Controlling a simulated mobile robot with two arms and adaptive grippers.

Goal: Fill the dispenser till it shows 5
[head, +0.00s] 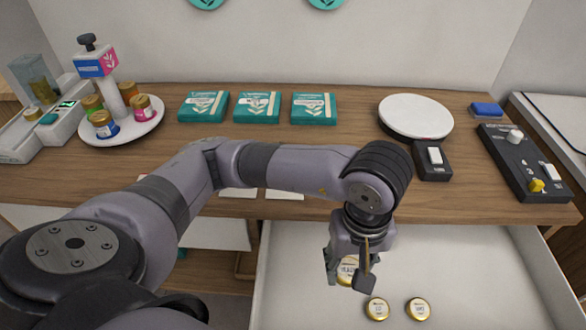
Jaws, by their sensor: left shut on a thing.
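The dispenser (38,80) seems to be the device at the far left of the counter, with a clear hopper holding some yellow-green contents. A small lit display (66,105) is beside it; its number is too small to read. My left gripper (349,280) points down over the open white drawer, shut on a gold-lidded jar (345,268). The fingers partly hide this jar. Two more gold-lidded jars, one nearer the left (377,309) and one at right (418,309), stand in the drawer. My right gripper is not in view.
A round white stand (140,128) holds several coloured jars. Three teal boxes (257,107) lie along the back. A white turntable (416,114), a switch box (433,160), a black control panel (522,165) and a blue block (487,109) are at right.

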